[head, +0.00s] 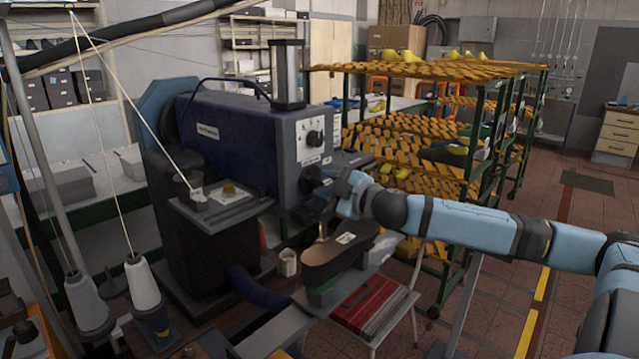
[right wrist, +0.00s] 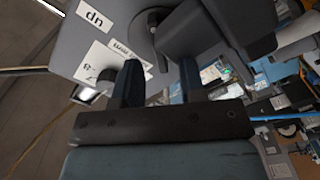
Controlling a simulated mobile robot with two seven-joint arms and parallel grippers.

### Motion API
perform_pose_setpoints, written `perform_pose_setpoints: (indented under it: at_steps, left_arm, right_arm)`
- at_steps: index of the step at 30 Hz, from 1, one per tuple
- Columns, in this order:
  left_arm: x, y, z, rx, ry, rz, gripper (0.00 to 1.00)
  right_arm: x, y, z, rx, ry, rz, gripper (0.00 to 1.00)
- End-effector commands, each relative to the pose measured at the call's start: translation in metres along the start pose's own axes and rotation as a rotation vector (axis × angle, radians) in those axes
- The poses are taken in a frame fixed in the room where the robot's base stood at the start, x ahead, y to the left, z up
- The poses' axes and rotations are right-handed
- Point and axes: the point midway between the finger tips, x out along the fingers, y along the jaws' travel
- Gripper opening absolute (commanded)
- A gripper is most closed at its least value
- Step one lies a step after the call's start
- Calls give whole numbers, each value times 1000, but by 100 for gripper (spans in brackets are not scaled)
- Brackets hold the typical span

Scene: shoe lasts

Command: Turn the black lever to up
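The black lever (right wrist: 192,30) is on the grey front panel of the blue machine (head: 235,140). In the right wrist view its dark arm runs right from a round pivot, and a white "up" label (right wrist: 93,18) appears upside down to the left. In the head view the lever (head: 312,181) is small and partly covered by my right gripper, so its exact setting is unclear. My right gripper (head: 332,187) is close to the panel beside the lever. In the right wrist view its two fingers (right wrist: 160,68) are apart, with nothing clearly held between them. My left gripper is not in view.
A black knob (head: 314,138) sits above the lever. A rack of yellow lasts (head: 420,135) stands behind the arm. Thread spools (head: 143,282) stand at front left. Open floor (head: 570,225) lies at right.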

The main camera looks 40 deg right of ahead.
Motion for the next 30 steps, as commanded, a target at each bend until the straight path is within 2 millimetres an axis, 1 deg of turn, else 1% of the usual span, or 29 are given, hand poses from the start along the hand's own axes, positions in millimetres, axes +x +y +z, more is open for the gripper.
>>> perform_pose_setpoints:
  at_steps: [3,10,23,24,26,27,28,30]
  left_arm:
    - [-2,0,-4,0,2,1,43]
    - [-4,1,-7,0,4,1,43]
    - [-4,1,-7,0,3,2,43]
    - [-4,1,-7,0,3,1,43]
    - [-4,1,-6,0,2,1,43]
    - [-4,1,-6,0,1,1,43]
    - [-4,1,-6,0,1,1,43]
    - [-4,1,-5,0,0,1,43]
  right_arm:
    - [8,2,-1,3,1,3,37]
    - [19,1,-1,1,1,1,37]
    - [22,0,-1,0,1,-1,37]
    - [22,0,-1,0,1,-1,28]
    - [22,0,-1,0,1,-1,14]
    - [22,0,-1,0,1,-1,5]
    - [22,0,-1,0,1,-1,0]
    - [22,0,-1,0,1,-1,0]
